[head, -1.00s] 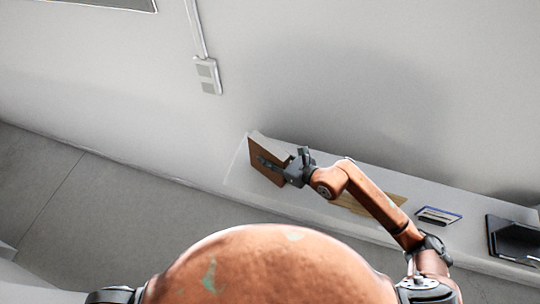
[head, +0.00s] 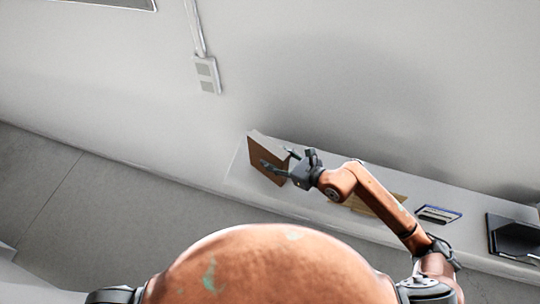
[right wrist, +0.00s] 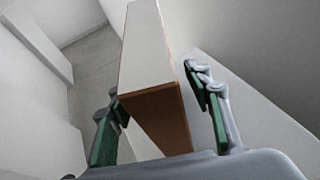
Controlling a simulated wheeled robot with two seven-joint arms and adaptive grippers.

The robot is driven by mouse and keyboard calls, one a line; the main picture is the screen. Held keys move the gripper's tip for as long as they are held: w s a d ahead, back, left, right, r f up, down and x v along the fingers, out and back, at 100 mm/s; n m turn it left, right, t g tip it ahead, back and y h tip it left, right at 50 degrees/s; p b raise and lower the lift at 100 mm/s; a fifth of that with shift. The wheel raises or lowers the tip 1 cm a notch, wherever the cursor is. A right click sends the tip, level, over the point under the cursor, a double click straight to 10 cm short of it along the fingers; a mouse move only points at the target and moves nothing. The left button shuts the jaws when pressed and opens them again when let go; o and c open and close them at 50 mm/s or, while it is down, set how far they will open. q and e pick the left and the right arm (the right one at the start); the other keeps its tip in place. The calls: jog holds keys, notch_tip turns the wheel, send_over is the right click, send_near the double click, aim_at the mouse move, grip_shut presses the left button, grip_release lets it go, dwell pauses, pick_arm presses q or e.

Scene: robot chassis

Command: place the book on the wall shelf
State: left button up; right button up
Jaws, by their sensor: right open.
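The brown book (head: 266,154) stands upright on the left end of the white wall shelf (head: 237,172). In the right wrist view the book (right wrist: 150,60) shows its pale side and brown cover edge, between the spread fingers. In the right wrist view the gripper (right wrist: 160,118) has green finger pads with gaps to the book. My left gripper is not in view.
Farther right on the shelf lie a tan flat item (head: 372,203) partly behind my arm, a blue-edged item (head: 438,214) and a black tray-like object (head: 513,238). A wall socket (head: 207,75) with a cable is above left. Floor (head: 60,185) is clear at left.

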aim_at(287, 163)
jog(key=b+v, duration=0.1)
jog(key=v, duration=0.7)
jog(key=shift+d+f, duration=0.1)
jog(key=shift+s+d+r, duration=0.35)
jog(key=shift+s+d, duration=0.05)
jog(key=shift+s, duration=0.05)
